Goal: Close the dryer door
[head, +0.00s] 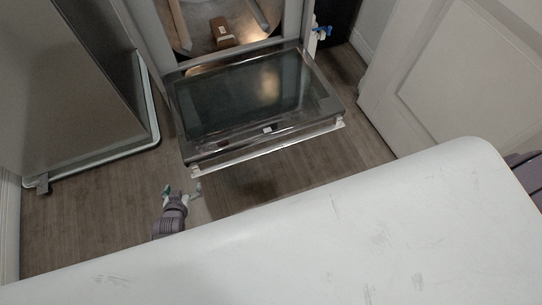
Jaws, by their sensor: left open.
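The dryer door (245,95) is open, folded down and out from the front of the dryer (160,35). It has a dark glass panel and a pale bar along its near edge. The lit opening above the door shows part of the drum. My left gripper (182,192) is open and empty, low and in front of the door's near left corner. It appears apart from the door. The fingers of my right gripper are not visible.
A grey appliance (65,85) stands to the left. A white panelled door (465,75) is at the right. A brown block (223,32) shows in the dryer opening. A small blue and white item (322,31) is beside the dryer. Wooden floor (100,215) is bare at left.

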